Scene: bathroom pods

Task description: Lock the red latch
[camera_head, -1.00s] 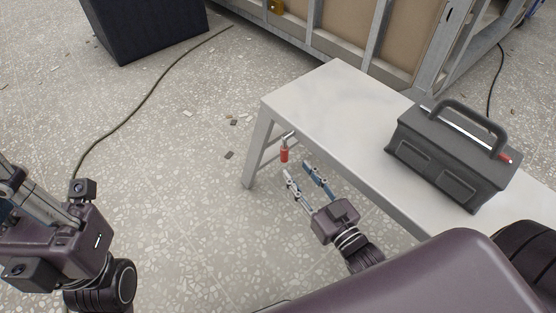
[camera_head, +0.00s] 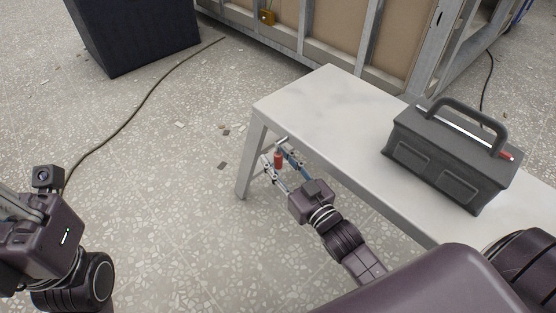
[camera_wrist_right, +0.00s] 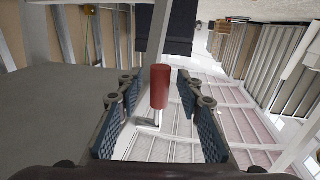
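The red latch (camera_head: 278,161) hangs at the near left end of the white bench (camera_head: 330,110), just below its top edge. In the right wrist view its red cylindrical handle (camera_wrist_right: 160,87) stands between the two finger pads, with a bare metal rod at one end. My right gripper (camera_head: 279,158) is open, with its fingers on either side of the red handle. Gaps show between both pads and the handle. My left gripper is out of the head view; only part of my left arm shows at the left edge.
A dark grey toolbox (camera_head: 452,150) with a raised handle stands on the bench. A black box (camera_head: 135,32) and a cable (camera_head: 140,107) lie on the floor at the back left. A framed wall panel (camera_head: 350,40) stands behind the bench. The floor left of the bench is mostly clear.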

